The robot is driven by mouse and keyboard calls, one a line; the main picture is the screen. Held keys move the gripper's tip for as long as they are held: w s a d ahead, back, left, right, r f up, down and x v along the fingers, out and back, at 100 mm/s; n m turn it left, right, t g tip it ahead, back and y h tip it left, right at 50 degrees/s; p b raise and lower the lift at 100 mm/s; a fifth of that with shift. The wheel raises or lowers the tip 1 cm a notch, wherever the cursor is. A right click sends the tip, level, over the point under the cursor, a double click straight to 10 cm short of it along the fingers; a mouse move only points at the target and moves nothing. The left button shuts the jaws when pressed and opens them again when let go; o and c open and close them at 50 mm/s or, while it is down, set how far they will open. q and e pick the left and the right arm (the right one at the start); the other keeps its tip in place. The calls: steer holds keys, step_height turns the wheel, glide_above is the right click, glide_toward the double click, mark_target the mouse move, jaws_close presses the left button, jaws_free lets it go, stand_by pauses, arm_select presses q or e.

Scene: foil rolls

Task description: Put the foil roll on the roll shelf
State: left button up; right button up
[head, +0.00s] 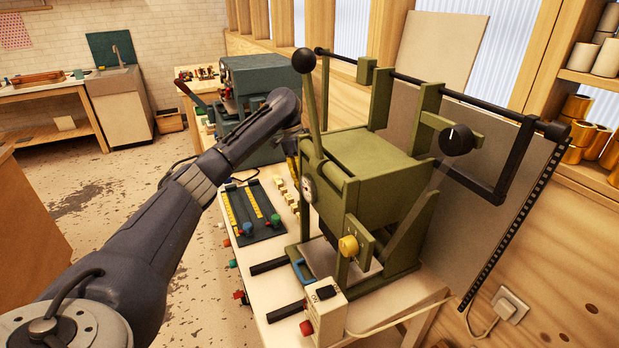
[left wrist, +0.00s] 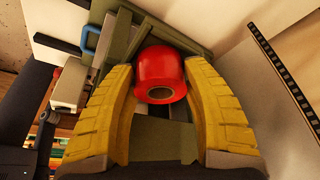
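The red foil roll (left wrist: 160,72) shows in the left wrist view with its hollow end facing the camera. It lies between the yellow fingers of my left gripper (left wrist: 160,78), whose tips appear to touch it on both sides. In the head view my left gripper (head: 293,162) is mostly hidden behind the green press (head: 372,160), and the red roll is hidden there. The roll shelf (head: 590,80) stands at the right edge of the head view, with white rolls above and gold rolls (head: 577,107) below. My right gripper is not in view.
The press has a long lever with a black ball (head: 304,60) and a black rail at the top. A large grey panel (head: 470,190) stands between press and shelf. A blue-grey machine (head: 255,85) stands behind. A dark tray (head: 252,212) lies on the bench.

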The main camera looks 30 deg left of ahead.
arm_select(q)
steer(key=shift+o, duration=0.4)
steer(key=shift+r, duration=0.1)
steer(key=v, duration=1.2)
